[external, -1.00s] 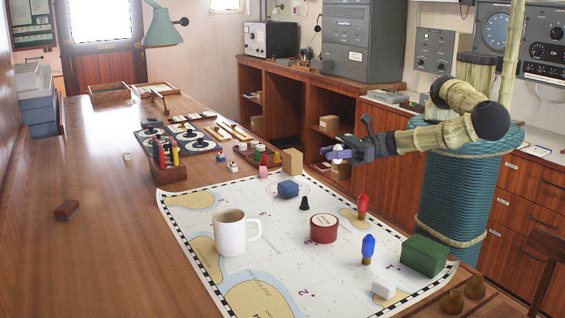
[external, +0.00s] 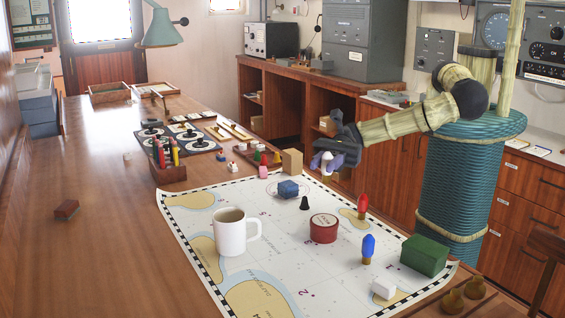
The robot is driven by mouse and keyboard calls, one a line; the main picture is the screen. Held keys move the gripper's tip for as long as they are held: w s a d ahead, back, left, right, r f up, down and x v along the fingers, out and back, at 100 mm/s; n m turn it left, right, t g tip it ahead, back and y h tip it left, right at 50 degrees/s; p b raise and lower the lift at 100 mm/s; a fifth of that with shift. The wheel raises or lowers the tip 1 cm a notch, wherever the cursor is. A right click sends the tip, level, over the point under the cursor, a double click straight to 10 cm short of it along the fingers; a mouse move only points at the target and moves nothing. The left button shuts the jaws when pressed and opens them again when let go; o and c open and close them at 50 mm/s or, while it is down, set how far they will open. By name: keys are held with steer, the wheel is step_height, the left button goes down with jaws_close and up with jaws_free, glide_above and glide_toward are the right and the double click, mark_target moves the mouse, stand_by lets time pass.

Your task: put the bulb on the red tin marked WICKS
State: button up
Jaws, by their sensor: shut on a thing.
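My gripper (external: 323,161) is shut on a whitish bulb (external: 327,166), held roughly upright in the air near the table's right edge, above and behind the tin. The jaws hide part of this bulb. A blue bulb (external: 368,246) stands on the chart to the right of the tin and nearer. A red bulb (external: 362,204) stands right of the tin and a little farther back.
A white mug (external: 231,236) stands left of the tin. A green box (external: 424,255) and a white block (external: 384,288) lie at the right front. The chart's middle front is clear.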

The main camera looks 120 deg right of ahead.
steer(key=shift+f, duration=0.1)
steer(key=p, duration=0.3)
glide_above(322, 223)
steer(key=shift+f, duration=3.05)
step_height(322, 223, down, 3)
steer(key=shift+p, duration=0.6)
steer(key=shift+f, duration=0.35)
steer(key=shift+f, duration=0.15)
steer(key=o, duration=1)
steer(key=shift+c, duration=0.2)
